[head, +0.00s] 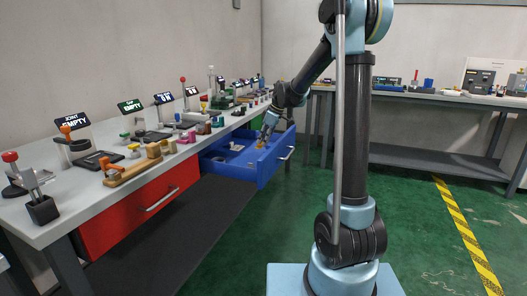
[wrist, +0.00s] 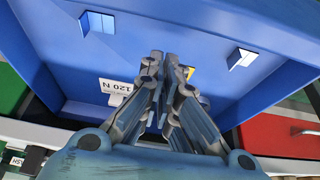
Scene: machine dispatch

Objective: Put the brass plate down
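My gripper (head: 262,140) reaches down into the open blue drawer (head: 278,160) at the right part of the bench. In the wrist view, the two fingers of my gripper (wrist: 164,62) are close together with a narrow gap, over the blue drawer (wrist: 225,25). A small yellow brass-coloured piece (wrist: 190,72), likely the brass plate, shows beside the right finger, mostly hidden by it. In the head view an orange-brass spot (head: 260,145) shows at the fingertips. I cannot tell whether the fingers grip it.
The blue drawer has small blue blocks (wrist: 97,24) (wrist: 241,58) inside. A red drawer (head: 140,212) is shut at its left. The grey bench top (head: 75,205) holds several signs, clamps and small parts. The green floor (head: 245,250) before the drawers is clear.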

